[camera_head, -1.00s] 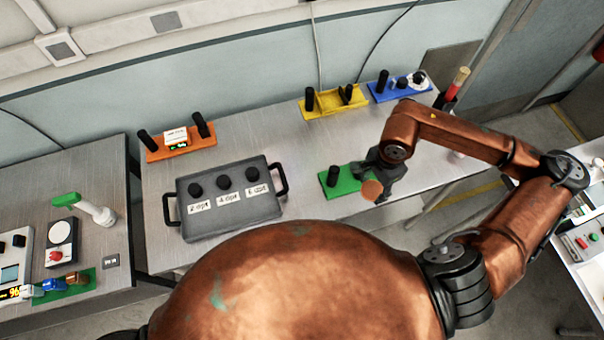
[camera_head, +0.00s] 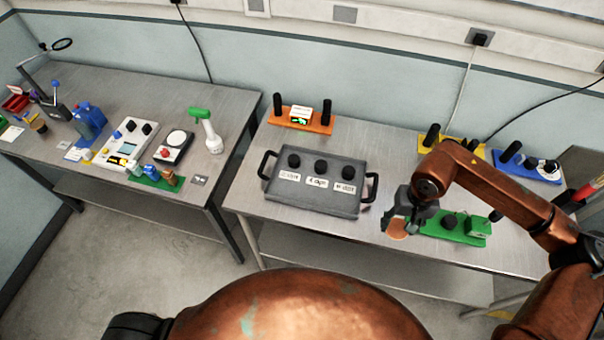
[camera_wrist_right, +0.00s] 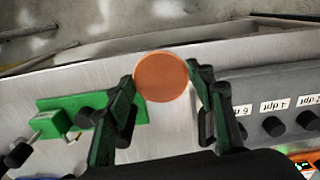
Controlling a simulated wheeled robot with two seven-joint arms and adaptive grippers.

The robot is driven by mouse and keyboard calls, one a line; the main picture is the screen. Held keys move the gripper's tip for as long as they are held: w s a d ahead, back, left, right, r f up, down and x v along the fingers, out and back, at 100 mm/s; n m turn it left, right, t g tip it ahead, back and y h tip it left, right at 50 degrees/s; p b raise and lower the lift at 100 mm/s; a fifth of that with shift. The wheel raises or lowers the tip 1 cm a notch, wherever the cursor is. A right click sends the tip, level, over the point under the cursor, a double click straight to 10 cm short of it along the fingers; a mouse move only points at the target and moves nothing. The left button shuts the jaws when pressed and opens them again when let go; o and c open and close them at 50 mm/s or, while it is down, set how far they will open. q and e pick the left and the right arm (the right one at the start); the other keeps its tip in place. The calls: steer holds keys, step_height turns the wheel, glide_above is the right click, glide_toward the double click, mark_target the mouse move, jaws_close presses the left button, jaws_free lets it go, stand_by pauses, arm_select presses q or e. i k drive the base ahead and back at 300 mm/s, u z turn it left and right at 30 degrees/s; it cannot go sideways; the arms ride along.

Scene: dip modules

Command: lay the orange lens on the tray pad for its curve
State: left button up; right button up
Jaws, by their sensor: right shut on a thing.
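The orange lens (camera_head: 397,230), a flat round disc, is pinched between the fingertips of my right gripper (camera_head: 406,222). The lens also shows in the right wrist view (camera_wrist_right: 161,77), with a finger on each side. The grey tray (camera_head: 272,196) has black handles and a row of three round black pads, each with a white label: 2 dpt at left, 4 dpt (camera_head: 317,183) in the middle and 6 dpt (camera_head: 345,188) at right. My gripper holds the lens right of the tray, apart from it. My left gripper is out of view.
A green module (camera_head: 465,232) lies just right of my right gripper. Orange (camera_head: 300,121), yellow (camera_head: 470,150) and blue (camera_head: 525,167) modules stand along the back. Bare tabletop lies in front of the tray.

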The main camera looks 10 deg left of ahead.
mark_target(322, 164)
steer(key=z, duration=0.25)
steer(key=k, duration=0.2)
steer(key=u, duration=1.25)
steer(key=i, duration=1.15)
steer(key=z, duration=0.25)
